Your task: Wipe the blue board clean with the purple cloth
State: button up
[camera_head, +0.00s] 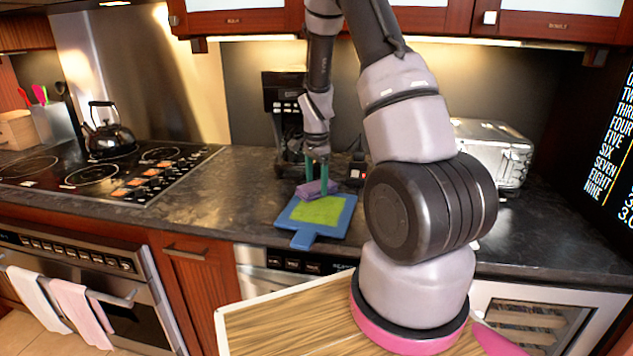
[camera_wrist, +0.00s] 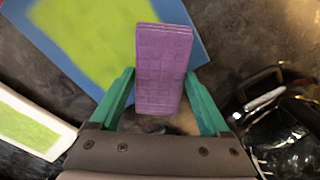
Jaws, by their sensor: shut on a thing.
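The blue board (camera_head: 302,239) lies flat on the dark counter, its handle toward the front edge. A yellow-green patch (camera_head: 318,210) covers much of its face; the patch also shows in the wrist view (camera_wrist: 90,42). The purple cloth (camera_wrist: 163,70) is a folded block between the green fingers of my gripper (camera_wrist: 162,100), which is shut on it. In the head view the cloth (camera_head: 310,188) is at the board's far edge, partly behind a finger. I cannot tell whether it touches the board.
A coffee maker (camera_head: 283,95) stands behind my gripper. A toaster (camera_head: 492,150) is at the right, partly behind my arm. A stove with a black kettle (camera_head: 108,135) is at the left. In the wrist view a white-rimmed object with a green face (camera_wrist: 30,125) lies at the left.

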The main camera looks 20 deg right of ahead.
jog(key=shift+s+a+f, duration=0.1)
jog(key=shift+s, duration=0.05)
jog(key=shift+s+a+f, duration=0.1)
jog(key=shift+s+a, duration=1)
jog(key=shift+s, duration=0.3)
jog(key=shift+s+a, duration=1.1)
jog(key=shift+s, duration=0.3)
jog(key=shift+s+a, duration=1.2)
jog(key=shift+s, duration=0.25)
jog(key=shift+s+a, duration=0.7)
jog(key=shift+s, duration=0.2)
jog(key=shift+s+a, duration=0.65)
jog(key=shift+s, duration=0.2)
jog(key=shift+s+d, duration=1)
jog(key=shift+d, duration=0.1)
jog(key=shift+w+d, duration=1.2)
jog(key=shift+w, duration=0.3)
jog(key=shift+w+d, duration=1.15)
jog(key=shift+w, duration=0.4)
jog(key=shift+w+d, duration=1.2)
jog(key=shift+w, duration=0.3)
jog(key=shift+w+d, duration=0.7)
jog(key=shift+w, duration=0.15)
jog(key=shift+w+d, duration=0.65)
jog(key=shift+w, duration=0.2)
jog(key=shift+d, duration=0.15)
